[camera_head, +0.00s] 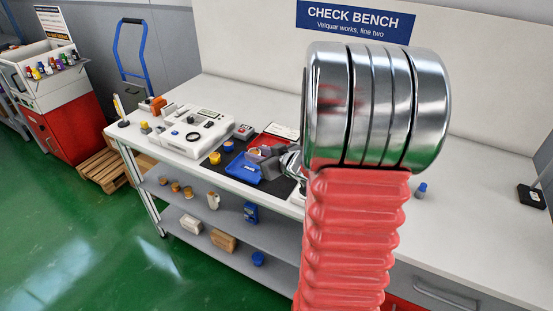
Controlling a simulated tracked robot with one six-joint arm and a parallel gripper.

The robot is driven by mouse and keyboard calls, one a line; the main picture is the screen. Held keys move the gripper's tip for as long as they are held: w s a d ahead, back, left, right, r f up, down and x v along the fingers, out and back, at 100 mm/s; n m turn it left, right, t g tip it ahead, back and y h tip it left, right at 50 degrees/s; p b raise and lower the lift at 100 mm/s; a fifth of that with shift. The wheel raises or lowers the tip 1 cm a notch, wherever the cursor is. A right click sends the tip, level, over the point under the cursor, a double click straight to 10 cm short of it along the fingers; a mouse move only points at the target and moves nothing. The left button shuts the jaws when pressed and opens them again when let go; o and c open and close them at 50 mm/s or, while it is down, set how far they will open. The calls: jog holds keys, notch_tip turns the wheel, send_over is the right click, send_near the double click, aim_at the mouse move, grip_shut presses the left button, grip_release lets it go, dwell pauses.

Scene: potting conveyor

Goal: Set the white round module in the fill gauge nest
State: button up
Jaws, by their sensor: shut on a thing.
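The fill gauge looks to be the white instrument (183,147) with a small display on the left part of the bench. A dark ring (193,136) on its top may be its nest; nothing clearly sits in it. My gripper (258,157) is grey and small, to the right of the instrument, above a blue tray (242,170). It is shut on a small pale piece (254,157), apparently the white round module. The jaws hide most of it, and its shape is too small to tell. My arm hides the bench behind it.
Yellow pieces (215,158) lie on a dark mat beside the blue tray. A grey box with a red button (243,131) and a red-edged sheet stand behind. Small orange and grey parts crowd the left end. The bench (470,240) is mostly clear at right.

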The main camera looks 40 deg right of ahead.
jog(key=w+a, duration=0.3)
jog(key=a, duration=0.6)
jog(key=w+a+f, duration=0.1)
jog(key=w+a, duration=0.3)
jog(key=a, duration=0.6)
jog(key=w+a, duration=0.3)
jog(key=a, duration=0.6)
jog(key=shift+w+a+f+n+y, duration=0.25)
jog(key=shift+w+f+n+y, duration=0.05)
jog(key=shift+w+f+y, duration=0.1)
jog(key=shift+s, duration=0.2)
